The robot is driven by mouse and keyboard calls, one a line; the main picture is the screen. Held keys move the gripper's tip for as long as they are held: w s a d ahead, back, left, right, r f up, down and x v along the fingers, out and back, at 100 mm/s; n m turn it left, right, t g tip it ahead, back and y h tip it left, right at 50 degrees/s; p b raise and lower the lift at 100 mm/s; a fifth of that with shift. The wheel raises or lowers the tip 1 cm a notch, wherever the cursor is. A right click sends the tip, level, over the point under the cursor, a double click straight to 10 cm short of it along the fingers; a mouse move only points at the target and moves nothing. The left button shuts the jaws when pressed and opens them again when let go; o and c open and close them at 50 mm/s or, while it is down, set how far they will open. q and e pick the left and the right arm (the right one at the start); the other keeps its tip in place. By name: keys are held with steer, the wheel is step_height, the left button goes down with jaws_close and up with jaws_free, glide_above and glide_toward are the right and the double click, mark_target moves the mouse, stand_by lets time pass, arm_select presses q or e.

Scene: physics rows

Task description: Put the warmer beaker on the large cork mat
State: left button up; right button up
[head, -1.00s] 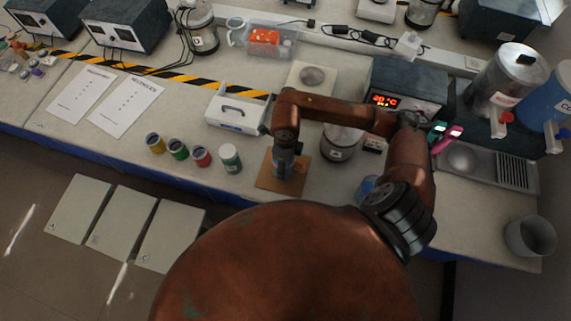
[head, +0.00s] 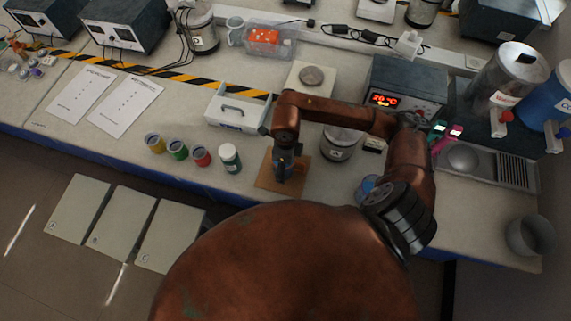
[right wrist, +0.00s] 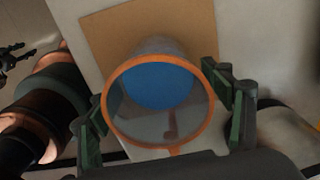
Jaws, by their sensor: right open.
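My right gripper (right wrist: 168,112) is open, with one finger on each side of a beaker (right wrist: 172,142) with an orange rim and blue contents. I see the beaker from above, and it looks upright over the brown cork mat (right wrist: 110,28), though its base is hidden. In the head view the right gripper (head: 287,165) points down over the cork mat (head: 267,181) and mostly hides the beaker. A second blue vessel (head: 368,185) shows partly behind my right arm. A dark claw-like end, perhaps my left gripper (right wrist: 12,60), shows at the left of the wrist view; its state is unclear.
Several small jars (head: 202,156) stand left of the mat. A white box with a handle (head: 236,108) and a grey pot (head: 340,143) are close behind. A heater unit reading 20 °C (head: 405,85) stands further right. The bench front edge is close to the mat.

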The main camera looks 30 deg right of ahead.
step_height(320, 180, up, 12)
steer(key=shift+r, duration=0.15)
stand_by(0.3)
stand_by(0.4)
